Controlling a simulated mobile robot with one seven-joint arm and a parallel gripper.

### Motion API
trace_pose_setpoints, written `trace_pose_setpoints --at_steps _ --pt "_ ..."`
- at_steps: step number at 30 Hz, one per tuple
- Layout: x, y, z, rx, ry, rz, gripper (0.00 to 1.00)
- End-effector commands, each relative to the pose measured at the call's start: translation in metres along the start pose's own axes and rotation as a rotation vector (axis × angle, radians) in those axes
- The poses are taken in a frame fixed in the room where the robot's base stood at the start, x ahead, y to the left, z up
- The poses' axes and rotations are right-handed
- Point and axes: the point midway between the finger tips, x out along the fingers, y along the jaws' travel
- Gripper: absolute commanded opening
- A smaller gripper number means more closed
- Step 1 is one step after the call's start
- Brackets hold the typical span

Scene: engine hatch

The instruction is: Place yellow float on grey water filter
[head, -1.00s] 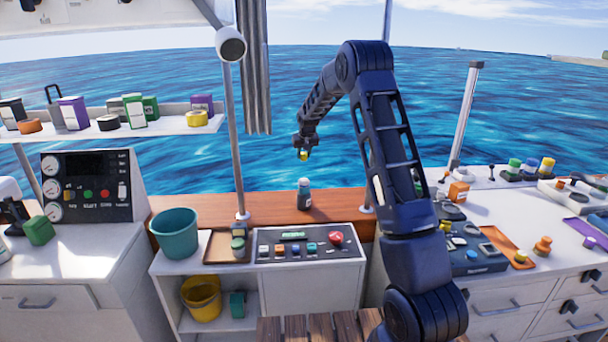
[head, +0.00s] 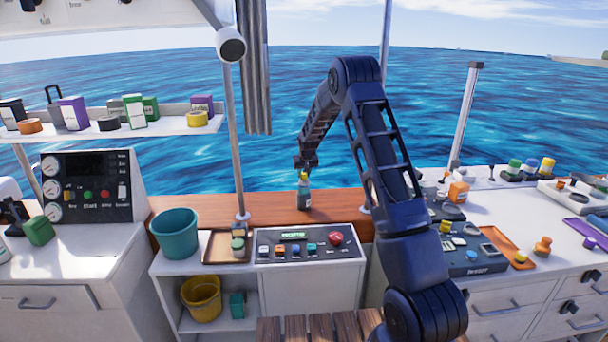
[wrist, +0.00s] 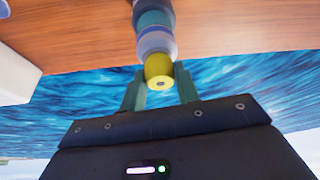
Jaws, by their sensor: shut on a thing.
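The yellow float (wrist: 158,68) is between the two green fingers of my gripper (wrist: 159,86) in the wrist view; the gripper is shut on it. In the head view my gripper (head: 305,167) is just above the grey water filter (head: 304,197), a small upright cylinder with a teal band on the wooden ledge. In the wrist view the filter (wrist: 154,25) lines up directly behind the float. I cannot tell whether the float touches the filter's top. The float is small and mostly hidden by the gripper in the head view.
The wooden ledge (head: 260,205) is clear on both sides of the filter. A control box (head: 308,244) stands in front. A teal bucket (head: 174,235) and a brown tray (head: 219,258) are to the left. A cluttered counter is on the right.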

Motion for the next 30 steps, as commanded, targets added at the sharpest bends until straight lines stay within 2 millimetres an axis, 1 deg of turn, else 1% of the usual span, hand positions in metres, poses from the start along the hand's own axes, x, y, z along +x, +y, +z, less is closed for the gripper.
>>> trace_pose_setpoints --at_steps 6,7,9,10,20,23,26,30 --pt "0.003 0.0 0.001 0.0 0.0 0.0 0.1" --pt "0.002 0.0 0.001 0.0 0.0 0.0 0.37" --pt "0.002 0.0 0.001 0.0 0.0 0.0 0.51" --pt "0.002 0.0 0.001 0.0 0.0 0.0 0.53" --pt "-0.001 0.0 0.0 0.0 0.0 0.0 0.53" --pt "-0.009 0.0 -0.001 0.0 0.001 0.0 0.53" --pt "-0.023 0.0 -0.001 0.001 0.003 0.0 0.53" --pt "-0.05 0.0 -0.001 0.001 0.002 0.0 0.53"
